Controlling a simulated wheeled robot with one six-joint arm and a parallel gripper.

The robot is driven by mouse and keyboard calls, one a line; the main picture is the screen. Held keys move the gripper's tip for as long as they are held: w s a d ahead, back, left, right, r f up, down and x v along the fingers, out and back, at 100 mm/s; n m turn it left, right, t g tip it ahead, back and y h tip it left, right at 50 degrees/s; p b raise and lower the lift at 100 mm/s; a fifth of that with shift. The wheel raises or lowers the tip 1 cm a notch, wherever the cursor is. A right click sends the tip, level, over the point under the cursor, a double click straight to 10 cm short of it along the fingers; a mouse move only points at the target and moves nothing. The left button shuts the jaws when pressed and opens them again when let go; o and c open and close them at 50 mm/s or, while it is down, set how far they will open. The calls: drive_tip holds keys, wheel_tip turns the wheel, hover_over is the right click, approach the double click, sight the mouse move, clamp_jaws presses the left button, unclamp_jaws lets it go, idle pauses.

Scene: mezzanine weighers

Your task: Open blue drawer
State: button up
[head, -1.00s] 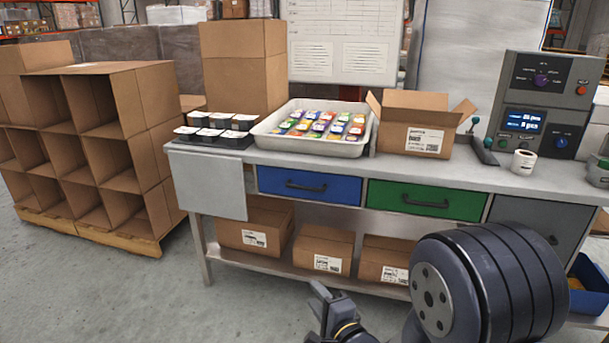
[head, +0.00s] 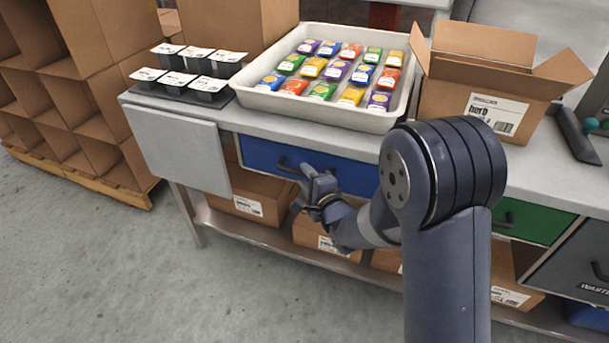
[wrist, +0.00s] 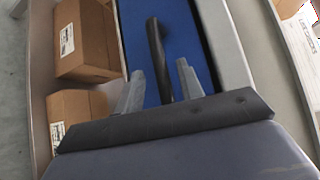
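The blue drawer (head: 350,172) sits under the worktop and looks closed in the head view. Its blue front also fills the middle of the wrist view (wrist: 185,60). Its dark bar handle (wrist: 155,50) runs up the wrist view, and its left end (head: 284,166) shows in the head view. My gripper (head: 312,180) is in front of the drawer at the handle. In the wrist view its two fingers (wrist: 161,78) are apart, with the near end of the handle between them. I see a gap on each side of the handle; contact is not visible.
On the worktop (head: 240,113) stand a white tray (head: 360,121) of colourful packs, black tubs (head: 212,96) and an open carton (head: 450,97). A green drawer (head: 535,222) is to the right. Cartons (head: 255,187) fill the lower shelf. The floor in front is clear.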

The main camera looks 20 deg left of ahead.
drive_tip(key=shift+x, duration=0.9)
drive_tip(key=shift+w+d, duration=0.1)
drive_tip(key=shift+w, duration=0.05)
drive_tip(key=shift+c, duration=0.3)
clamp_jaws()
